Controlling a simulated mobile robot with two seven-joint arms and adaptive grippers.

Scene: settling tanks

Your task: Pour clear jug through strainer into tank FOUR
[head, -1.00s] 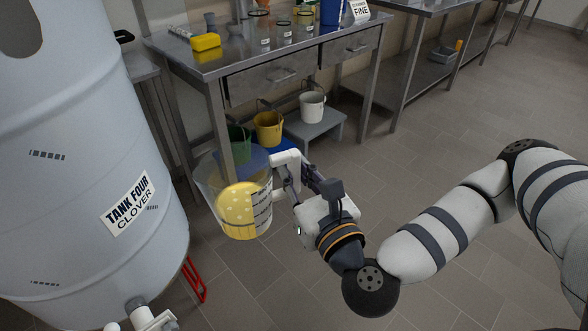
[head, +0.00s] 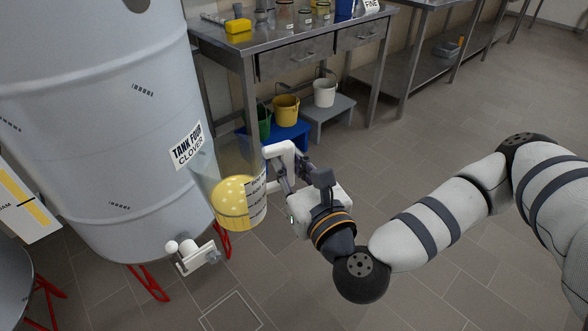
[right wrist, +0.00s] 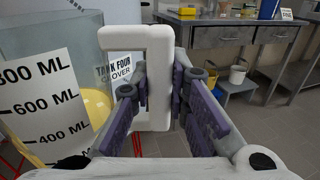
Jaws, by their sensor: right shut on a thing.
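The clear jug (head: 256,203) holds a pale yellow content with lighter round spots low inside. It looks roughly upright, in front of the right side of tank FOUR (head: 110,85) in the head view. My right gripper (head: 284,170) is shut on the jug's white handle. In the right wrist view the handle (right wrist: 152,45) stands between the purple finger pads, and the jug's printed scale (right wrist: 45,105) is at left. The tank's label (head: 187,147) reads TANK FOUR CLOVER; its top opening is cut off by the frame. I cannot make out a strainer. My left gripper is not in view.
A steel bench (head: 240,48) behind carries a yellow block (head: 238,26), jars and a FINE sign (head: 373,6). Green, yellow (head: 286,108) and white (head: 324,92) buckets stand on low stools below. A white valve (head: 196,256) and red legs (head: 150,283) are under the tank. Floor at right is clear.

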